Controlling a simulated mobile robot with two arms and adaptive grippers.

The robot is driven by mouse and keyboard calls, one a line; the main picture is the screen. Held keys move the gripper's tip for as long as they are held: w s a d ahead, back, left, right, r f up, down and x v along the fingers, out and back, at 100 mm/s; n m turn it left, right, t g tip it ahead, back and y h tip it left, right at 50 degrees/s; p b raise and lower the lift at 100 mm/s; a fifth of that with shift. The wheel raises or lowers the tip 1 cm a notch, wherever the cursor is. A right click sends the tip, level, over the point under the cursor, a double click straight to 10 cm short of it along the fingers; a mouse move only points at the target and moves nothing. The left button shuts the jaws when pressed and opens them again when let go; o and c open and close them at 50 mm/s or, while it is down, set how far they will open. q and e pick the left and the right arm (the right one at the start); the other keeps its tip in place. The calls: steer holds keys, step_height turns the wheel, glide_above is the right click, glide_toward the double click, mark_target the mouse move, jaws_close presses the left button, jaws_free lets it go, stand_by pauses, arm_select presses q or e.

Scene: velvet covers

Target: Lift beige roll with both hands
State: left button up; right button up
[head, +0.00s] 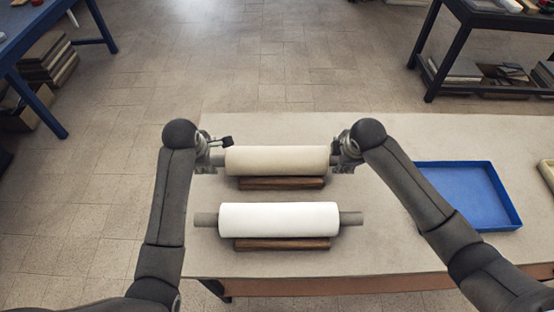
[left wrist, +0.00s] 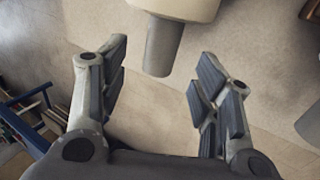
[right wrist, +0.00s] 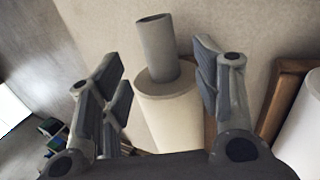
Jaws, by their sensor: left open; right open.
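The beige roll (head: 277,160) rests on a dark wooden cradle (head: 282,184) towards the far side of the table. My left gripper (head: 222,150) is open at the roll's left end. In the left wrist view, the grey core end (left wrist: 163,47) lies ahead of and between the open fingers (left wrist: 157,85), not gripped. My right gripper (head: 340,155) is open at the right end. In the right wrist view, the grey core (right wrist: 158,47) and beige end face (right wrist: 168,80) show between its open fingers (right wrist: 160,75). Contact cannot be told.
A white roll (head: 279,219) with grey core ends lies on another wooden cradle (head: 282,244) nearer to me. A blue tray (head: 440,166) sits on the table (head: 385,235) to the right. Blue-legged furniture (head: 62,60) stands in the background.

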mark_target(212, 159)
arm_select(q)
steer(key=x, duration=0.6)
steer(key=shift+w+f, duration=0.1)
steer(key=shift+f, duration=0.15)
arm_select(e)
steer(key=x, duration=0.6)
steer(key=shift+w+f, duration=0.1)
steer(key=shift+f, duration=0.15)
arm_select(q)
steer(key=shift+c, duration=0.5)
arm_select(e)
steer(key=shift+c, duration=0.5)
arm_select(q)
jaws_close()
arm_select(e)
jaws_close()
arm_select(q)
steer(key=shift+w+r, duration=0.1)
steer(key=shift+r, duration=0.1)
arm_select(e)
steer(key=shift+w+r, duration=0.1)
steer(key=shift+r, duration=0.1)
